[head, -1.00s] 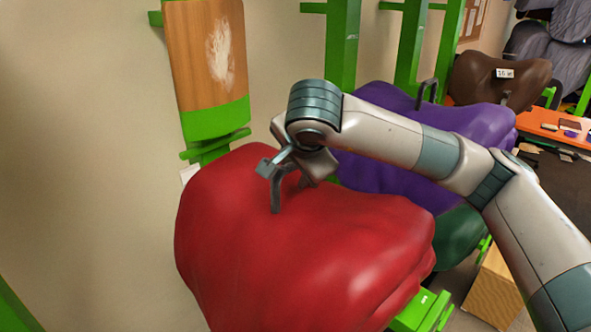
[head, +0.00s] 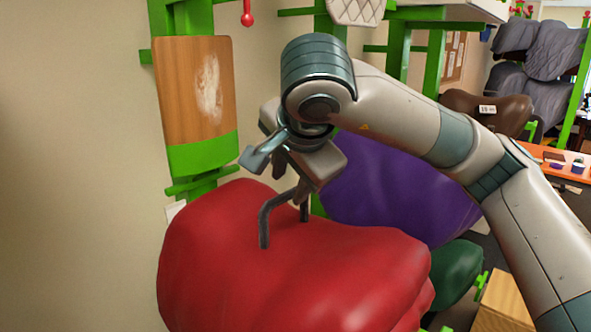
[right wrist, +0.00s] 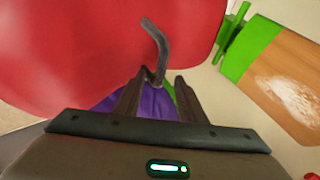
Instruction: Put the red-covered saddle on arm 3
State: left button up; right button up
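The red-covered saddle (head: 300,275) fills the lower middle of the head view, with a grey bent handle (head: 266,218) on top. It also fills the upper left of the right wrist view (right wrist: 70,50). What bears it is mostly hidden. My right gripper (head: 303,188) is just above the handle's far end in the head view. In the right wrist view its two fingers (right wrist: 155,88) stand apart, with the near end of the handle (right wrist: 155,40) showing between their tips. No firm grasp is visible. My left gripper is not in view. I cannot read any arm number.
A wooden panel with a green lower band (head: 185,90) is on a green post behind the red saddle. A purple-covered saddle (head: 400,190) and a dark green one (head: 455,275) are close on the right. A brown saddle (head: 487,112) and an orange table (head: 570,170) stand farther back.

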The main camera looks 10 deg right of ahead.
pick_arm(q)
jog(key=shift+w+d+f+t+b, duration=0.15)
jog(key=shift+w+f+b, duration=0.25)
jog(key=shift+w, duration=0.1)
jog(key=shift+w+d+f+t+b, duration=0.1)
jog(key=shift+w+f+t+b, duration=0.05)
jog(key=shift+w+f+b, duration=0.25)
pick_arm(e)
jog(key=v, duration=0.6)
jog(key=shift+s+r, duration=0.15)
jog(key=shift+r, duration=0.05)
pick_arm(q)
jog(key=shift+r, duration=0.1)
